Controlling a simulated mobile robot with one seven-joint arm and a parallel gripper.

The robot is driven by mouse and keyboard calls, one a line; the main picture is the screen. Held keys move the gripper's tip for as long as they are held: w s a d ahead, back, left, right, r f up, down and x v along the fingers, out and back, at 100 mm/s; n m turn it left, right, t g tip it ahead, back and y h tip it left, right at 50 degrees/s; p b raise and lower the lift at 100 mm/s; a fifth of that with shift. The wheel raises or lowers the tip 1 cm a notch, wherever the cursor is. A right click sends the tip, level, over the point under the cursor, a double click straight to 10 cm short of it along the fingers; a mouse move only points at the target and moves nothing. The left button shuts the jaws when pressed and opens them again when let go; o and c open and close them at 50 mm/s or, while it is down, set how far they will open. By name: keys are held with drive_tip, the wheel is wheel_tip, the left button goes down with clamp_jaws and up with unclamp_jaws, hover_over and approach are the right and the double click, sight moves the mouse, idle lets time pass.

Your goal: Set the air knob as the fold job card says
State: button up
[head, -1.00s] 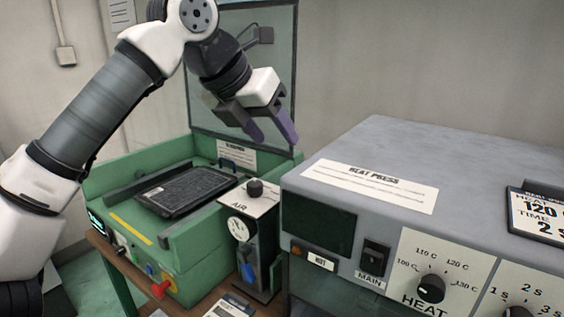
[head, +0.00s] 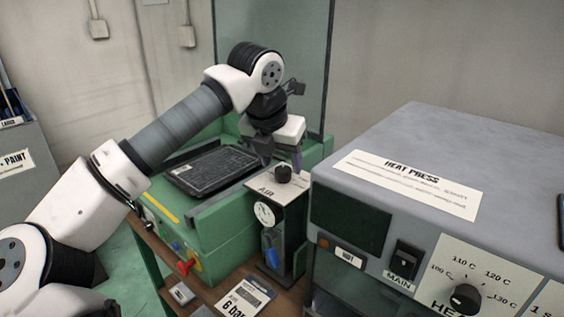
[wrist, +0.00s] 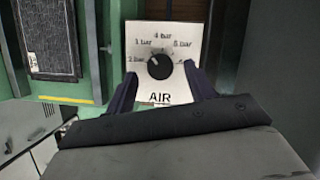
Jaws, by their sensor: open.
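In the wrist view the knob (wrist: 159,66) sits in a dial marked from 2 bar at the left, over 4 bar at the top, to 6 at the right. Its light mark seems to point up and left; the exact setting is unclear. My gripper (head: 284,158) is open above the knob. Its purple fingers (wrist: 160,88) show at either side of the dial's lower part, apart from the knob. A card (head: 244,299) at the bottom reads about "6 bar", partly cut off.
The grey heat press (head: 400,165) stands close at the right, with a HEAT dial (head: 466,298) and MAIN switch (head: 406,259). The green machine (head: 222,240) with a dark tray panel (head: 212,170) is at the left. A clear screen (head: 284,70) stands behind the arm.

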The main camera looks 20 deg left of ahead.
drive_tip(key=shift+x, duration=1.1)
drive_tip(key=c, duration=1)
